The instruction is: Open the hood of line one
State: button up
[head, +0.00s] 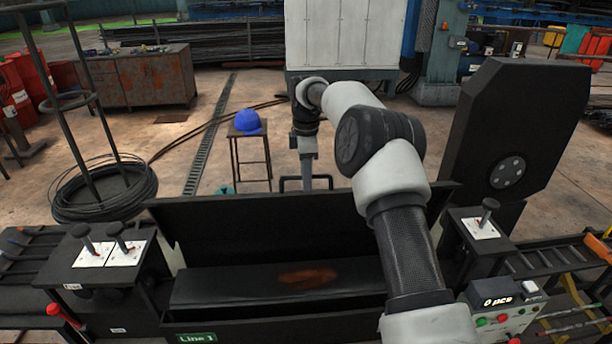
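The black hood (240,222) of line one stands raised and tilted back along the far side of its long black box. The box's inside (230,287) shows below it, with a rusty orange patch on a dark surface. A green sign reading "Line 1" (197,338) is on the front of the box. A dark U-shaped handle (291,179) shows at the hood's top edge. My gripper (307,172) points down at this handle, beyond the hood's edge. Its fingertips are small and partly hidden, so I cannot tell whether they hold the handle.
Lever panels stand left (108,252) and right (480,228) of the box. A control box (500,305) reading "0 pcs" is at front right. A large black plate (515,130) rises at right. Behind are a stool with a blue helmet (247,122) and a coil of wire (105,195).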

notch_tip(320, 180, up, 12)
jog(key=shift+s, duration=0.3)
dwell(0.3)
jog(key=shift+r, duration=0.1)
jog(key=s+d+r+m+t, duration=0.1)
jog(key=s+r+m, duration=0.3)
jog(key=s+r, duration=0.4)
jog(key=s+d+r+m+t, duration=0.15)
jog(key=s+r+m, duration=0.35)
jog(key=s, duration=0.6)
jog(key=s+d+f+m+t, duration=0.1)
jog(key=s+f+m, duration=0.3)
jog(key=s, duration=0.7)
jog(key=s+d+f+m+t, duration=0.1)
jog(key=s+d+f+m, duration=0.2)
jog(key=s, duration=0.9)
notch_tip(320, 180, down, 2)
jog(key=shift+m, duration=1.1)
jog(key=shift+d+t, duration=0.2)
jog(key=shift+t, duration=0.05)
